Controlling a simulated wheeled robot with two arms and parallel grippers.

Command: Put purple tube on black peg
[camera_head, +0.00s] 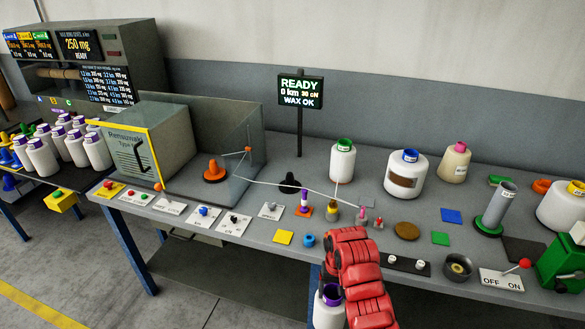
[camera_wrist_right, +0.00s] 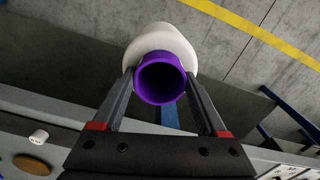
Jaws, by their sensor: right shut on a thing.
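A white bobbin with a purple tube (camera_wrist_right: 160,78) is between the two fingers of my right gripper (camera_wrist_right: 160,84), which is shut on it. In the head view the purple tube (camera_head: 332,293) shows below my red right arm, in front of the table's front edge, over the floor. The arm hides most of the gripper there. My left gripper is not in view.
The grey table (camera_head: 190,228) holds a glass-sided box (camera_head: 222,140) with an orange peg (camera_head: 214,170) inside. A thin thread runs across the table near the black peg. White bobbins (camera_head: 342,160) stand at the back. Several purple-topped bobbins (camera_head: 75,148) stand on the left table.

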